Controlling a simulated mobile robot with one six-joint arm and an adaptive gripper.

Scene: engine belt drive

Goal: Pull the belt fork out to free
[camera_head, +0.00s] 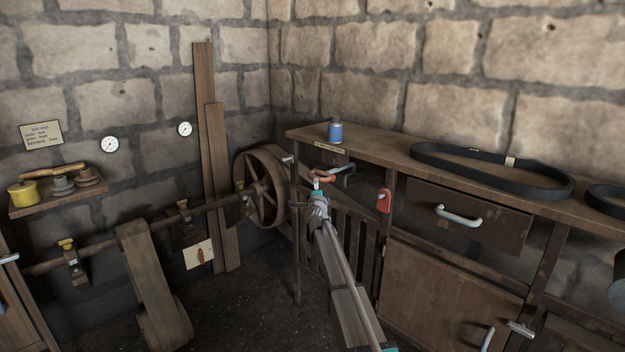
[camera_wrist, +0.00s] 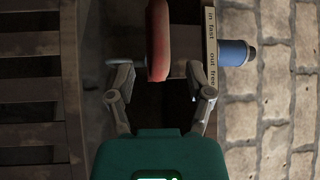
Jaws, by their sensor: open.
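The belt fork's red handle (camera_head: 326,177) shows at my gripper (camera_head: 318,192), in front of the bench near its left end. In the wrist view the red handle (camera_wrist: 158,40) lies lengthwise between the spread fingers of my gripper (camera_wrist: 159,76), with a gap on each side. My gripper is open, not closed on it. A label (camera_wrist: 211,45) reading "in fast, out free" is beside the handle; the same label (camera_head: 331,145) is on the bench edge. The fork's far end is hidden.
A blue can (camera_head: 335,132) stands on the bench (camera_head: 390,148) above the label. A black belt (camera_head: 490,182) lies farther right. A spoked pulley (camera_head: 262,187) on a shaft is left of my gripper. A red tag-like part (camera_head: 384,201) hangs to the right.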

